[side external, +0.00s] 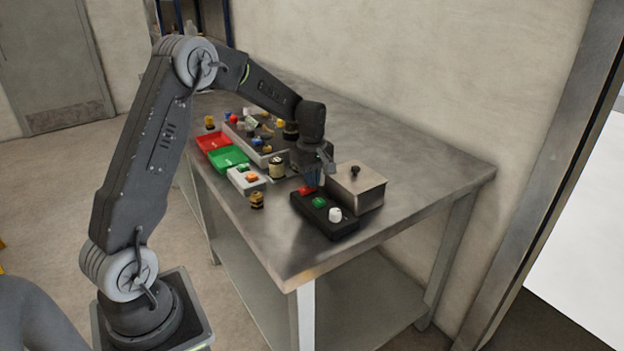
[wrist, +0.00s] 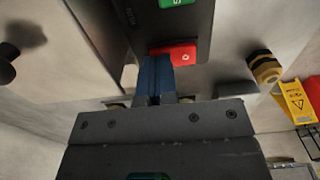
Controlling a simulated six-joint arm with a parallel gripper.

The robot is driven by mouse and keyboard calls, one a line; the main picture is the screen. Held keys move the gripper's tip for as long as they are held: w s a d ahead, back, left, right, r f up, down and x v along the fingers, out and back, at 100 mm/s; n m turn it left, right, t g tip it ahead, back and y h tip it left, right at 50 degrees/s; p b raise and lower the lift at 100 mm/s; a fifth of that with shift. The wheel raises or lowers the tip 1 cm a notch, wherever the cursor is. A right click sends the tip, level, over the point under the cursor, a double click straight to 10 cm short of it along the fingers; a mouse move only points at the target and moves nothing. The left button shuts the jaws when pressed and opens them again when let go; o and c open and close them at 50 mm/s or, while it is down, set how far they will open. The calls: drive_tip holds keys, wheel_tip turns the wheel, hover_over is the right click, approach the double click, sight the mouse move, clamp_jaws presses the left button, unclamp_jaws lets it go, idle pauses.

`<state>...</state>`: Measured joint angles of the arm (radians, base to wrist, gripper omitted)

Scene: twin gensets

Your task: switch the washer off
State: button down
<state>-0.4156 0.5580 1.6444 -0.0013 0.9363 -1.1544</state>
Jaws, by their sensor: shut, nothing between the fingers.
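A black control box (side external: 345,230) lies near the table's front right edge. It carries a red button (side external: 305,190), a green button (side external: 319,202) and a white knob (side external: 335,214). My gripper (side external: 313,183) is shut and empty, pointing down over the red end of the box. In the wrist view its blue fingers (wrist: 155,66) overlap the left edge of the red button (wrist: 182,54), which bears a white round mark. I cannot tell whether they touch it. The green button (wrist: 176,3) is cut off at the top of the wrist view.
A metal box with a dark knob (side external: 362,192) stands just right of my gripper. A white two-button box (side external: 245,180), a yellow-black gland (side external: 257,200), a green tray (side external: 229,158) and a red tray (side external: 211,141) lie to the left. The right table top is clear.

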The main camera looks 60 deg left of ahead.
drive_tip(key=shift+f, duration=0.1)
drive_tip(key=shift+f, duration=0.25)
idle(0.3)
drive_tip(key=shift+s, duration=0.2)
drive_tip(key=shift+s+r, duration=0.35)
drive_tip(key=shift+s, duration=0.2)
wheel_tip(320, 180, up, 14)
drive_tip(key=w, duration=0.2)
idle(0.5)
